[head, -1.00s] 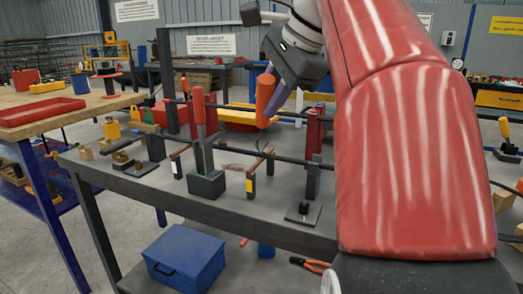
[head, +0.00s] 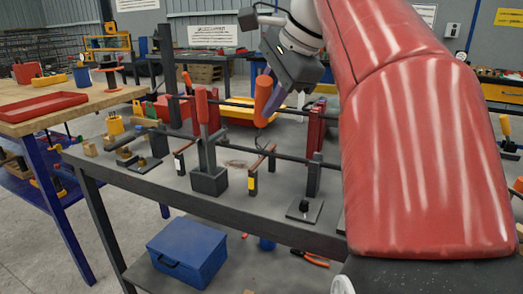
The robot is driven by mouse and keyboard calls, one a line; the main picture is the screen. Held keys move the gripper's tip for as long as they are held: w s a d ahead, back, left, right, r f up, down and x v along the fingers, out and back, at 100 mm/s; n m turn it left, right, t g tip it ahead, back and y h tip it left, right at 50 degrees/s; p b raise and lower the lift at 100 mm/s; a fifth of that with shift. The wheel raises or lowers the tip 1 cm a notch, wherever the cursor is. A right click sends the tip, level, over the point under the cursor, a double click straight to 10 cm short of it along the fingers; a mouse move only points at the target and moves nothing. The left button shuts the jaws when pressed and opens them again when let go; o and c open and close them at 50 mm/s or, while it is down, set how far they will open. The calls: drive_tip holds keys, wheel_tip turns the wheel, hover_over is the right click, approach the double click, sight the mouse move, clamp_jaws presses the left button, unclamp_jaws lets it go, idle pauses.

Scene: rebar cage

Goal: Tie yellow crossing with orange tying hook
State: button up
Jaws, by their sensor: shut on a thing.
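My gripper (head: 270,92) is shut on the orange tying hook (head: 263,98), held upright with its thin dark hook pointing down. The hook's tip is just above the rebar, near the yellow crossing. The yellow-marked tag (head: 251,183) hangs at the front end of a reddish cross bar (head: 263,157), which meets a long dark bar. The tip looks close to this bar, but I cannot tell whether it touches. The tie wire is too small to make out.
A white-marked tag (head: 180,164) hangs farther left. Dark red posts (head: 315,125) stand to the right. A blue box (head: 187,252) sits below the grey table (head: 240,208).

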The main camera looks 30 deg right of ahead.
drive_tip(key=shift+w+d, duration=0.25)
drive_tip(key=shift+w, duration=0.5)
drive_tip(key=shift+s+r, duration=0.1)
drive_tip(key=shift+r, duration=3.4)
